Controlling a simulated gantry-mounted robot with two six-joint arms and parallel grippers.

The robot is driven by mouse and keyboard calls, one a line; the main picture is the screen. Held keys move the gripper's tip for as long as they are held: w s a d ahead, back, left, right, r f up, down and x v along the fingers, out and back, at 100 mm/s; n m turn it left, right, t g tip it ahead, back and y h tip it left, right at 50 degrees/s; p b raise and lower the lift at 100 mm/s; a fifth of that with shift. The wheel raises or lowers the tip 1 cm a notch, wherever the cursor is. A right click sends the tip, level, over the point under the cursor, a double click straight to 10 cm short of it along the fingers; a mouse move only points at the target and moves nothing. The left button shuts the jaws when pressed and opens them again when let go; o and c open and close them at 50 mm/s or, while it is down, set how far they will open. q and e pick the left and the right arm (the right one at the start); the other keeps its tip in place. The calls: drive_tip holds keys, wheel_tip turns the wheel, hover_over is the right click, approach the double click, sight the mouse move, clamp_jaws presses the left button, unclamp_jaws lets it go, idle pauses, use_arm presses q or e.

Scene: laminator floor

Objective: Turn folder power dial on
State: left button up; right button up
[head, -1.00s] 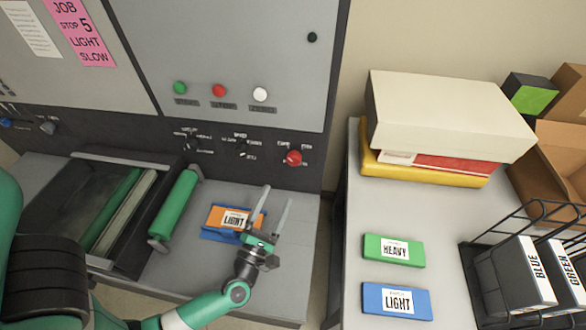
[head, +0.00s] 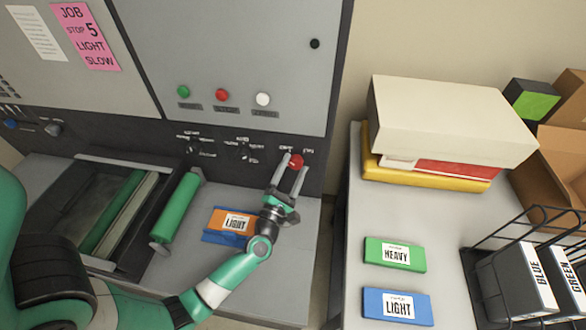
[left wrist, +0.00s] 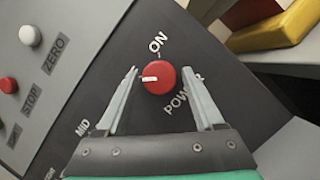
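The red power dial (head: 297,160) sits on the dark lower panel of the machine. In the left wrist view the dial (left wrist: 162,85) has a short white mark pointing left, away from the word ON above it; POWER is printed to its lower right. My left gripper (head: 294,168) is open, with its fingertips reaching toward the dial. In the left wrist view the fingers (left wrist: 159,72) lie on either side of the dial, with gaps showing between. I cannot tell how far the tips are from the panel. My right gripper is not in view.
Green (head: 183,91), red (head: 221,95) and white (head: 263,99) buttons sit above the panel. Below my left arm's reach is an orange LIGHT pack (head: 222,220) on the machine's ledge. A side table at right holds boxes, HEAVY and LIGHT packs and a wire rack (head: 500,240).

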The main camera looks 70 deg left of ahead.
use_arm(q)
clamp_jaws()
drive_tip(key=shift+r+m+h+p, duration=0.15)
drive_tip(key=shift+m+h+p, duration=0.25)
drive_tip(key=shift+m+p, duration=0.65)
drive_tip(key=m+h+p, duration=0.1)
drive_tip(key=m+p, duration=0.1)
drive_tip(key=m+h+p, duration=0.1)
drive_tip(key=m+p, duration=0.2)
drive_tip(key=r+m+h+p, duration=0.1)
drive_tip(key=m+p, duration=0.1)
drive_tip(key=p, duration=0.1)
drive_tip(key=shift+s+a+m+g, duration=0.1)
drive_tip(key=shift+s+m+g, duration=0.05)
drive_tip(key=shift+m+g, duration=0.2)
drive_tip(key=m+g+p, duration=0.1)
drive_tip(key=m+p, duration=0.2)
drive_tip(key=p, duration=0.3)
drive_tip(key=m+g+h+p, duration=0.1)
drive_tip(key=m+p, duration=0.2)
drive_tip(key=p, duration=0.3)
drive_tip(key=shift+r+m, duration=0.1)
drive_tip(key=shift+m, duration=0.3)
drive_tip(key=shift+f+m+g+p, duration=0.25)
drive_tip(key=shift+m+g+p, duration=0.35)
drive_tip(key=shift+p, duration=0.75)
